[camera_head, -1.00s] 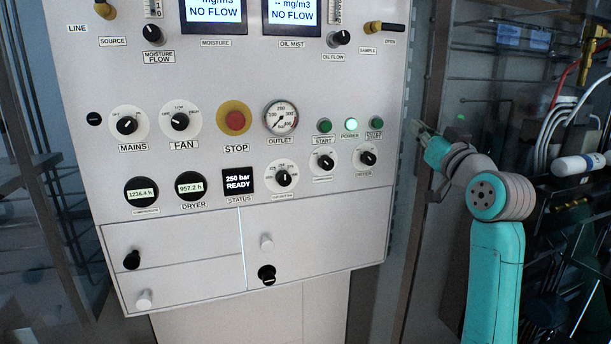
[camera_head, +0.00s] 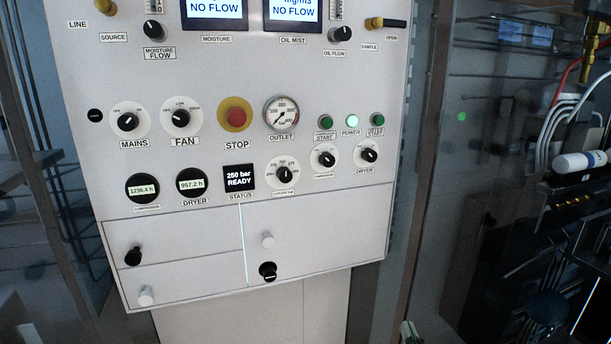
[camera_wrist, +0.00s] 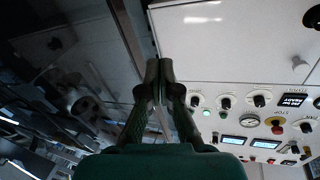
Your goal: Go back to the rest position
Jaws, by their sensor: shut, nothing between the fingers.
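My gripper (camera_wrist: 159,72) points up the wrist view with its two dark fingers together and nothing held between them. In that view it is beside the panel's left edge, apart from the knobs and drawers. In the head view, only a small piece of my gripper (camera_head: 409,330) shows at the bottom edge, right of the panel; the rest of my arm is out of the picture. The fill panel (camera_head: 205,80) stands upright at the left and middle, and also shows tilted in the wrist view (camera_wrist: 240,60).
The panel bears a red stop button (camera_head: 236,117), an outlet gauge (camera_head: 281,114), a status display (camera_head: 239,177) and several knobs. Its drawers (camera_head: 330,232) are closed. At the right are hoses and a white cylinder (camera_head: 578,162).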

